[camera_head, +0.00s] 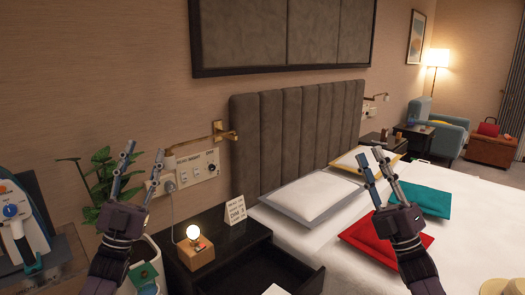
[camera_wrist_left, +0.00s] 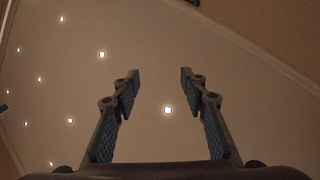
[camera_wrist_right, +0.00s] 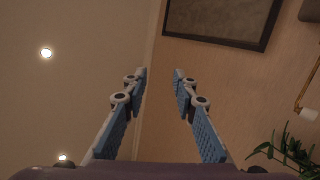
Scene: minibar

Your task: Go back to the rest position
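My left gripper (camera_head: 141,172) is raised with its fingers pointing up, in front of the wall at the left of the head view. Its fingers are apart with nothing between them, as the left wrist view (camera_wrist_left: 159,90) also shows, with only ceiling behind. My right gripper (camera_head: 375,166) is raised in front of the bed, fingers up. In the right wrist view (camera_wrist_right: 159,88) its fingers are apart and empty, with wall and ceiling behind.
A dark nightstand (camera_head: 225,258) holds a small lit lamp (camera_head: 194,246) and a sign card (camera_head: 235,210). The bed (camera_head: 470,230) carries a red pillow (camera_head: 365,238), a teal pillow (camera_head: 428,200) and other pillows. A plant (camera_head: 103,180) stands at the left.

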